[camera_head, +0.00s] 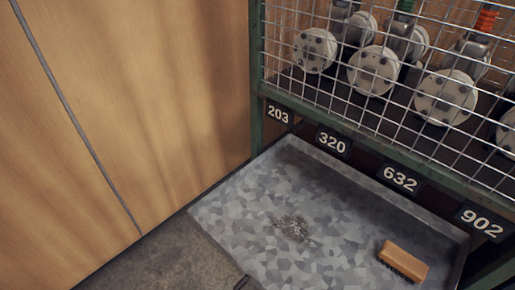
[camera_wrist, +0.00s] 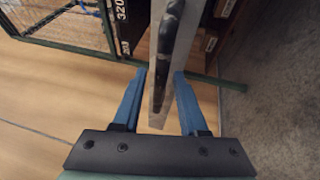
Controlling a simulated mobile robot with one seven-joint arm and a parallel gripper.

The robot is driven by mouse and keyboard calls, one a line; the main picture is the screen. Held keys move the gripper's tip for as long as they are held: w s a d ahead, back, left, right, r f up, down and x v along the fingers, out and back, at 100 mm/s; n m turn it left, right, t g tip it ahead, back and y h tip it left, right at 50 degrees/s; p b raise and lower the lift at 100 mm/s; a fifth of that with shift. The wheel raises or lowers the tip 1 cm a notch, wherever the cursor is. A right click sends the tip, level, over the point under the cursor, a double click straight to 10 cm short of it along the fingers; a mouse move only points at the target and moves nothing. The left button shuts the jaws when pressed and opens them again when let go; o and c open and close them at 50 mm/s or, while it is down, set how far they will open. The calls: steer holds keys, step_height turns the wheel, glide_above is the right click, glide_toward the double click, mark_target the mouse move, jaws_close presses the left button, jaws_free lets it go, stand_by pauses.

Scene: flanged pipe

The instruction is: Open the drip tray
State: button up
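The drip tray (camera_head: 335,215) is a shallow, mottled grey metal tray. In the head view it sticks out from under the wire-fronted rack, with its inside in plain sight. A small dark part (camera_head: 241,283) shows at its front edge by the bottom of the frame; it may be the handle. In the wrist view my gripper (camera_wrist: 162,73) has two blue fingers set apart. A narrow pale grey strip with a dark bar (camera_wrist: 165,60) lies between them, with gaps showing beside it. I cannot tell whether the fingers touch it. My gripper is not clearly seen in the head view.
A wooden-handled brush (camera_head: 403,261) and a patch of grey debris (camera_head: 291,228) lie in the tray. The green rack (camera_head: 385,148) holds flanged pipe parts behind mesh, above number plates. A wooden panel (camera_head: 150,110) stands to the left. Bare floor (camera_head: 170,258) shows at lower left.

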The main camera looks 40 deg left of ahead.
steer(key=shift+s, duration=0.1)
stand_by(0.4)
steer(key=p+v, duration=0.2)
steer(key=v, duration=1)
steer(key=shift+s, duration=0.35)
steer(key=shift+d+f, duration=0.1)
steer(key=shift+f, duration=0.1)
